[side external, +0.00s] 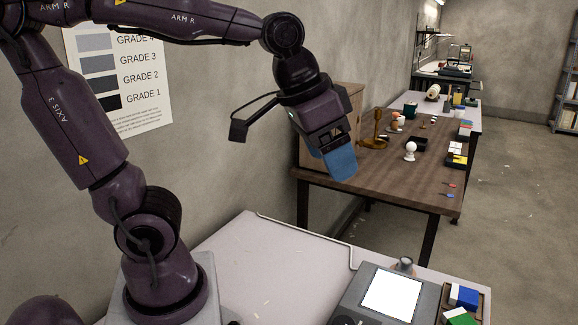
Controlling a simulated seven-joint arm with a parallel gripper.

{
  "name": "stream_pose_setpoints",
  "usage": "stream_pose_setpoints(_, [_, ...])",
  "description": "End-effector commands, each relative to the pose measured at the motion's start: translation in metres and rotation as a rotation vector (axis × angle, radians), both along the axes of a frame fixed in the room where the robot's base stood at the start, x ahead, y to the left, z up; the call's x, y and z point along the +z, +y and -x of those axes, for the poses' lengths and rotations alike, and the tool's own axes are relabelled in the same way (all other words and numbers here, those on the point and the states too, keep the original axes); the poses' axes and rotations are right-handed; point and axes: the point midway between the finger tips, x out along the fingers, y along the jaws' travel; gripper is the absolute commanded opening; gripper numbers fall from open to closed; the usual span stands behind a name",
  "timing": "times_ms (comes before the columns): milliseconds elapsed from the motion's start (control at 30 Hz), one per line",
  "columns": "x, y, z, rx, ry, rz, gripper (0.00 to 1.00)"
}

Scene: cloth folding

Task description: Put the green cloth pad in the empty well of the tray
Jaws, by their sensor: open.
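My gripper (340,165) is raised above the far edge of the pale bench, pointing down, with its blue end seen from the side. It is open, and I see nothing held in it. A green piece (461,316) lies at the lower right corner, cut by the frame's bottom edge; it may be the green cloth pad. Just behind it is a blue and white piece (463,296). I cannot make out an empty well. My gripper is well apart from all of these.
A grey device with a white panel (391,295) stands on the pale bench (268,270), left of the tray. A small knob-like thing (404,264) stands behind it. The bench's middle is mostly clear. Beyond is a brown table (400,178) with a brass stand (376,130) and several small things.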

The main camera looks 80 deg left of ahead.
Motion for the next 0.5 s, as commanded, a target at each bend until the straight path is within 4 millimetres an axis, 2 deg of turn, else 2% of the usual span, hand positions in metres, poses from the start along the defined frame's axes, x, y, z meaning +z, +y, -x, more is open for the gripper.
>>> stream_pose_setpoints(33, [-0.002,0.003,0.018,0.003,-0.027,-0.003,0.73])
stream_pose_setpoints(100, [-0.008,0.004,0.034,0.003,-0.050,-0.008,0.73])
stream_pose_setpoints(200, [-0.014,0.006,0.050,0.003,-0.071,-0.012,0.73])
stream_pose_setpoints(300, [-0.018,0.007,0.056,0.003,-0.080,-0.016,0.73])
stream_pose_setpoints(500, [-0.019,0.007,0.058,0.003,-0.080,-0.016,0.73])
